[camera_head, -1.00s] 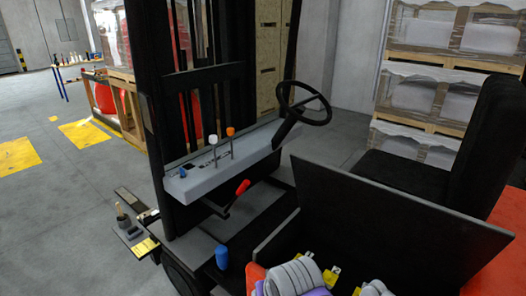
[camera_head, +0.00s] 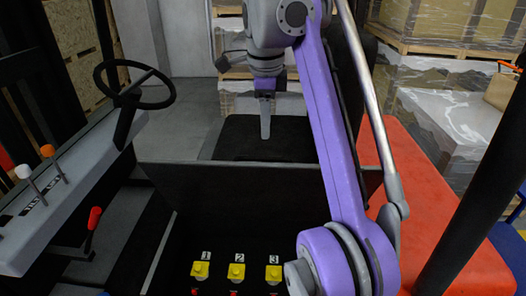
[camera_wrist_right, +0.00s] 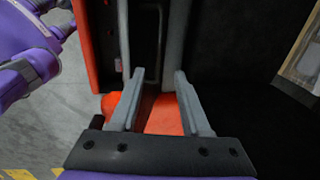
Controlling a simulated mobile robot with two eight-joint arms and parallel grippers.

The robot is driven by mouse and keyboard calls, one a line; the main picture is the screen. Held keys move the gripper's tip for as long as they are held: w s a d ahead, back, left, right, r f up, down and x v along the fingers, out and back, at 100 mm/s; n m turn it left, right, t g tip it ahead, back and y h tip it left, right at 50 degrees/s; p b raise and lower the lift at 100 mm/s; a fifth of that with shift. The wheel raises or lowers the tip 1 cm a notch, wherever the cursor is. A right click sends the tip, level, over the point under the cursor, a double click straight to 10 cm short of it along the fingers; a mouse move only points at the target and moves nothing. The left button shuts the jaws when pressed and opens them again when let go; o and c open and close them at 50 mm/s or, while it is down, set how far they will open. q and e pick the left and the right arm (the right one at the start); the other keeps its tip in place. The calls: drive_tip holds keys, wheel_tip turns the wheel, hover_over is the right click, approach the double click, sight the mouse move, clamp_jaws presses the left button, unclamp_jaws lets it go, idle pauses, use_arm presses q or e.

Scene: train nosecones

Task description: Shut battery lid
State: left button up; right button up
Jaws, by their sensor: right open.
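The battery lid (camera_head: 240,195) is a wide dark panel standing raised in the head view, behind an open compartment. My right gripper (camera_head: 265,132) hangs fingers down in front of the dark seat, and its tips appear just above the lid's top edge. I cannot tell if it touches the lid. In the right wrist view my right gripper (camera_wrist_right: 158,90) is open, with two grey fingers apart. Red-orange and dark parts show between and beyond them; nothing is clearly held. My left gripper is out of view.
Yellow connectors (camera_head: 236,271) numbered 1, 2 and 3 sit in the open compartment. A steering wheel (camera_head: 133,65) and a console with levers (camera_head: 35,190) stand at left. The red truck body (camera_head: 440,190) and a black post (camera_head: 470,200) are at right.

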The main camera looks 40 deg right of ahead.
sight(267, 158)
drive_tip(key=f+b, duration=0.1)
drive_tip(key=f, duration=0.1)
drive_tip(key=f+b, duration=0.1)
drive_tip(key=f, duration=0.5)
drive_tip(key=shift+w+d+b, duration=0.2)
drive_tip(key=shift+d+b, duration=0.2)
drive_tip(key=shift+w+f, duration=0.15)
drive_tip(key=shift+f, duration=0.45)
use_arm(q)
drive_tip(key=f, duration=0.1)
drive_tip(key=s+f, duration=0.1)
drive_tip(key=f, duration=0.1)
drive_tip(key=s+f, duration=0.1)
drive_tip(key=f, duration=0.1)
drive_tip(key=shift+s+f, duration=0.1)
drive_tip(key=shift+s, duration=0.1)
use_arm(e)
drive_tip(key=shift+c, duration=0.4)
clamp_jaws()
